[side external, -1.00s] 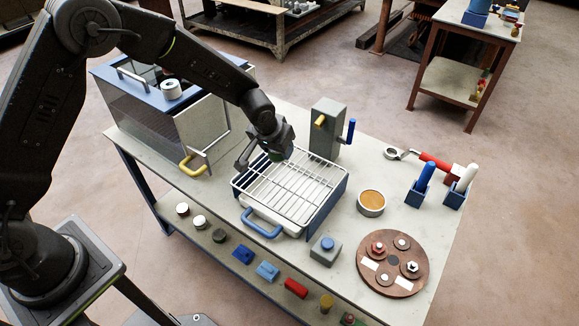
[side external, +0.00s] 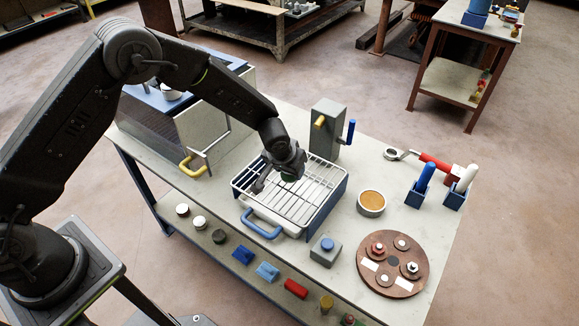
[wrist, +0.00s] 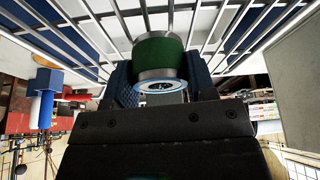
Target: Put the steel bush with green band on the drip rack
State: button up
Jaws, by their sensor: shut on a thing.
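The steel bush with green band (wrist: 160,55) fills the upper middle of the wrist view, upright between my fingers, its near end ring-shaped. My gripper is shut on the bush. It is over the drip rack (side external: 306,208), a white wire grid on a blue-sided tray with a blue front handle. The rack bars also show in the wrist view (wrist: 214,25), close to the bush. I cannot tell whether the bush touches the bars.
A grey block with blue and yellow handles (side external: 327,128) stands behind the rack. A blue cabinet with an open door (side external: 203,118) is at left. A tan-topped round dish (side external: 371,202), a grey button box (side external: 325,250) and a brown disc (side external: 393,265) lie to the right.

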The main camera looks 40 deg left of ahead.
jog(key=o, duration=1.1)
jog(key=s+a+r, duration=0.3)
jog(key=s+r, duration=0.4)
jog(key=r, duration=0.6)
jog(key=s+a+r, duration=0.3)
jog(key=s+r, duration=0.4)
jog(key=r, duration=0.5)
jog(key=shift+m+t, duration=0.6)
jog(key=s+a+r, duration=0.1)
jog(key=s, duration=0.5)
jog(key=s+a+r, duration=0.1)
jog(key=s+r, duration=0.1)
jog(key=s, duration=0.3)
jog(key=s+a+r, duration=0.2)
jog(key=s, duration=0.4)
jog(key=shift+s, duration=0.3)
